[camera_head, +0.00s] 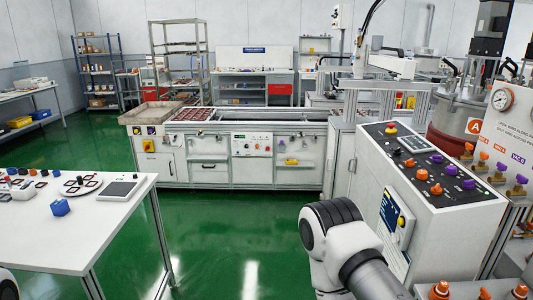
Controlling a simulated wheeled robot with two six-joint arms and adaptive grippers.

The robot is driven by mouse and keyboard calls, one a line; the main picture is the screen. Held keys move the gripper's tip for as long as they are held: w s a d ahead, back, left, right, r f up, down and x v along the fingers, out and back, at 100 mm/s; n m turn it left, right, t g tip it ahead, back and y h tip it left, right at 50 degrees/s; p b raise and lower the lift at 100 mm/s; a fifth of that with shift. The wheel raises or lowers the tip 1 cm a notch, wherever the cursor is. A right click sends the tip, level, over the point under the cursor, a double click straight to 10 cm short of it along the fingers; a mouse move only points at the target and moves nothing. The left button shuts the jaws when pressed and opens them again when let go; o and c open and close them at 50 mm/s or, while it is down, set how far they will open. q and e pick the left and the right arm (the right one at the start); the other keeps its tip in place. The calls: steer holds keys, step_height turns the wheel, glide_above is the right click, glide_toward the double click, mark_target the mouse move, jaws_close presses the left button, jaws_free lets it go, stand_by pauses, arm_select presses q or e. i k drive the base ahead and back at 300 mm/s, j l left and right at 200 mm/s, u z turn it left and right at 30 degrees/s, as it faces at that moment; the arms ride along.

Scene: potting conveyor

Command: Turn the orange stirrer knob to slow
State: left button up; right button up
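A white console (440,240) with a black sloped panel (405,170) stands at the right. Several knobs sit on the panel, including an orange knob (421,174), another orange knob (436,189) and a purple knob (467,184). The labels are too small to read, so I cannot tell which orange knob is the stirrer's or where it points. My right arm reaches up from the bottom edge, left of the console. Neither gripper is in view; only a sliver of white shows at the bottom left corner.
A white table (110,235) with small parts stands at the left. A grey bench (225,175) with a conveyor stands at the back. A metal tank (455,110) and orange and purple valves (521,182) are right of the console. The green floor (230,235) between is clear.

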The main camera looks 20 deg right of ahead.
mark_target(435, 190)
steer(key=i+z, duration=0.45)
steer(key=i+j+z, duration=0.1)
steer(key=i+z, duration=0.35)
steer(key=i, duration=0.15)
steer(key=i+j+z, duration=0.3)
steer(key=i+z, duration=0.15)
steer(key=i, duration=0.05)
